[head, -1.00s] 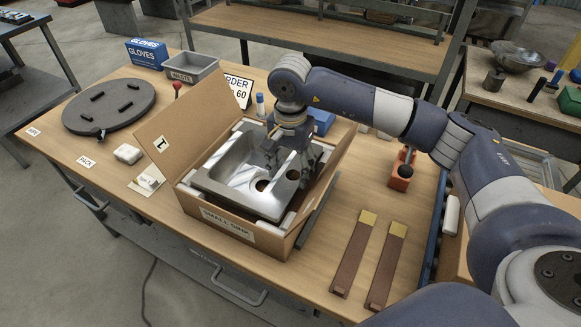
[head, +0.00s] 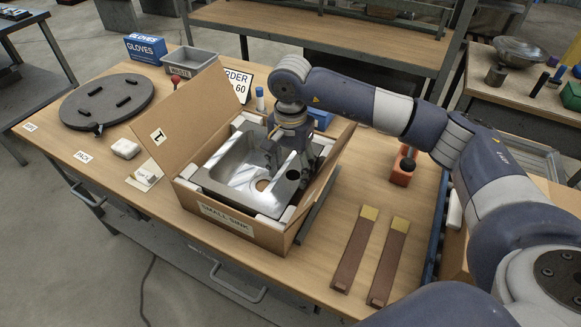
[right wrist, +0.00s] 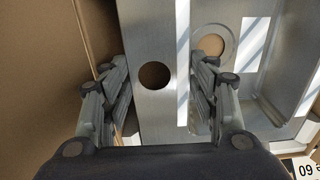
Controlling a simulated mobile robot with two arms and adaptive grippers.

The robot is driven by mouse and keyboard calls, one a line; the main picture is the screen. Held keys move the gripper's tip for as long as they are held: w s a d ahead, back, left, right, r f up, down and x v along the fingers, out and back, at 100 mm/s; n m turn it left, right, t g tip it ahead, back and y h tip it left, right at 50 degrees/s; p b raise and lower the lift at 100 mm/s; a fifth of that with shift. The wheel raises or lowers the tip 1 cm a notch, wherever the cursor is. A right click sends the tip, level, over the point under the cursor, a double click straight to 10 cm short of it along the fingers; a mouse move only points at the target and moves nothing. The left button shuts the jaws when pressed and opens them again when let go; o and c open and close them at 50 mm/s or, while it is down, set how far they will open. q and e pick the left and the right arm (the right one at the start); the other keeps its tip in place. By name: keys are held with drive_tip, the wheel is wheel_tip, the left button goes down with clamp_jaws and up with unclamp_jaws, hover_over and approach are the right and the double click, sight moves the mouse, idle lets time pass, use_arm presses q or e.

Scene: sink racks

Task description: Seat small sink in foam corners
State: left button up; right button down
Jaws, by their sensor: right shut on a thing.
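The small sink (head: 234,172) is grey metal and lies in the open cardboard box (head: 262,243) labelled "SMALL SINK". White foam corners (head: 268,222) show at the front edge and at the back of the box. My right gripper (head: 287,170) reaches down from above at the sink's right side. It is shut on the sink's flat deck, and its fingers stand either side of the round tap hole in the right wrist view (right wrist: 155,75). The sink's rim sits low, near the foam tops; whether it touches every corner is hidden. My left gripper is out of view.
The box's left flap (head: 178,125) stands raised. Two brown strips with yellow ends (head: 355,250) lie right of the box. A dark round plate (head: 107,101), a grey waste bin (head: 190,70) and a gloves box (head: 146,48) stand at the back left.

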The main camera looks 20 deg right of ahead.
drive_tip(key=shift+f, duration=0.1)
drive_tip(key=c, duration=0.5)
unclamp_jaws()
drive_tip(key=shift+s+f, duration=0.1)
drive_tip(key=shift+f, duration=0.05)
wheel_tip(320, 180, up, 12)
drive_tip(key=shift+r, duration=0.15)
